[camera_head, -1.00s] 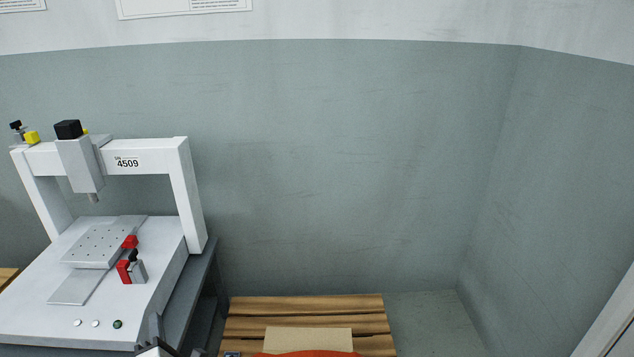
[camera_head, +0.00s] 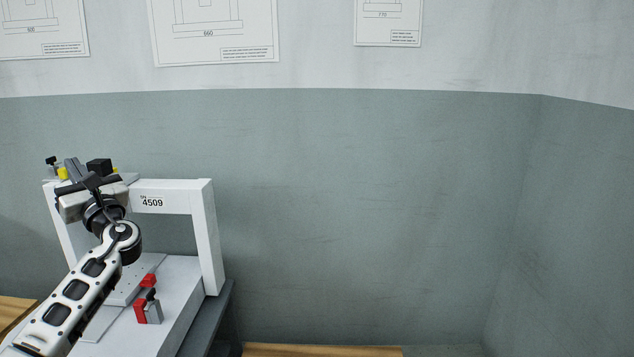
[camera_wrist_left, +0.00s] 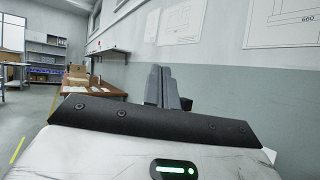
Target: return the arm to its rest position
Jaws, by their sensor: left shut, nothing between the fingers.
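My left arm comes in from the lower left in the head view and is raised in front of the white gantry screwdriver machine (camera_head: 205,240). My left gripper (camera_head: 74,168) is at the height of the gantry's top beam, left of the black screwdriver top. It is shut and empty. Its closed grey fingers (camera_wrist_left: 162,86) also show in the left wrist view, pointing away over the room. The arm hides much of the machine's bed and the spindle. I cannot tell how near the gripper is to the beam. My right gripper is not in view.
A red and grey clamp (camera_head: 148,306) stands on the machine bed. A wooden slatted surface (camera_head: 320,351) shows at the bottom. The wall to the right is bare. The left wrist view shows a wooden bench (camera_wrist_left: 92,88) and a wall shelf (camera_wrist_left: 106,52).

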